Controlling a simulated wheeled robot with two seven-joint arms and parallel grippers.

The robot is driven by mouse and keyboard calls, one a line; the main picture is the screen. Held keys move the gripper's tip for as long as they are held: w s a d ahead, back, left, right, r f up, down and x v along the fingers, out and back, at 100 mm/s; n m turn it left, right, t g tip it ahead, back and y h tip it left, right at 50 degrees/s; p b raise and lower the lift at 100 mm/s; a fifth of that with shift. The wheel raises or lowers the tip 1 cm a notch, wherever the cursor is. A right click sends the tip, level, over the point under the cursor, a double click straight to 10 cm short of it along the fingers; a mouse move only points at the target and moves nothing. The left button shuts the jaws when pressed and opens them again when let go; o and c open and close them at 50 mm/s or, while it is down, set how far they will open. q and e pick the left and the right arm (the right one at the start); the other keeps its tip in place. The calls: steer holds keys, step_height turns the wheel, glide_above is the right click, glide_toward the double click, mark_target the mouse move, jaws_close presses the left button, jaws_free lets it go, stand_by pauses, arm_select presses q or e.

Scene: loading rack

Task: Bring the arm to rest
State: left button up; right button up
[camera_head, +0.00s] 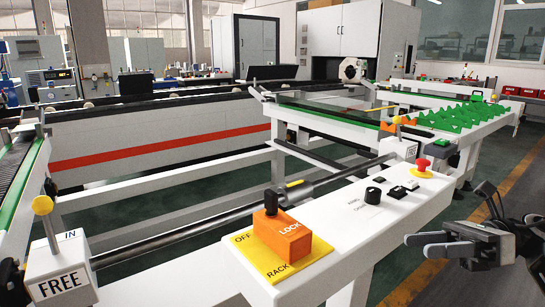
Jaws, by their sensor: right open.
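My right gripper (426,245) is at the lower right, with its grey fingers pointing left. It is open and holds nothing that I can see. It is apart from the white console (345,240), off its right side. A small dark part shows at the lower left edge, beside the white FREE block (58,275). It may belong to my left gripper, but too little shows to tell its state.
The console carries an orange LOCK block (283,236) on a yellow plate, black knobs and a red emergency button (423,165). A yellow-knobbed lever (45,215) rises from the FREE block. Green-topped rack rails (455,117) stand behind. Open floor lies at the right.

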steer(key=w+d+r+m+t+y, duration=0.2)
steer(key=w+d+r+m+t, duration=0.1)
steer(key=w+r+m+t, duration=0.55)
steer(key=w+d+r+m+t+h, duration=0.1)
steer(key=w+d+m+t+h, duration=0.45)
steer(key=m, duration=0.45)
steer(key=w+d+m+t+h, duration=0.2)
steer(key=d+m+t+h, duration=0.3)
steer(key=m+t+h, duration=0.35)
steer(key=w+d+f+m+g+h, duration=0.2)
steer(key=d+f+m+g+h, duration=0.65)
steer(key=m, duration=1.05)
steer(key=s+a+f+y, duration=0.1)
steer(key=s+a+f, duration=0.3)
steer(key=a+f, duration=0.3)
steer(key=s+a+f+n+y, duration=0.1)
steer(key=s+a+f, duration=0.45)
steer(key=f, duration=0.45)
steer(key=s+a+f+y, duration=0.2)
steer(key=s+a+f, duration=0.2)
steer(key=a+f, duration=0.35)
steer(key=s+a+f+m+g+y, duration=0.1)
steer(key=s+a+f, duration=0.1)
steer(key=s+a, duration=0.4)
steer(key=s+a+f+m+g+y, duration=0.1)
steer(key=s+a, duration=0.6)
steer(key=s, duration=0.7)
steer(key=shift+s+a+f+g, duration=0.3)
steer(key=shift+f+g, duration=0.3)
steer(key=shift+f, duration=0.3)
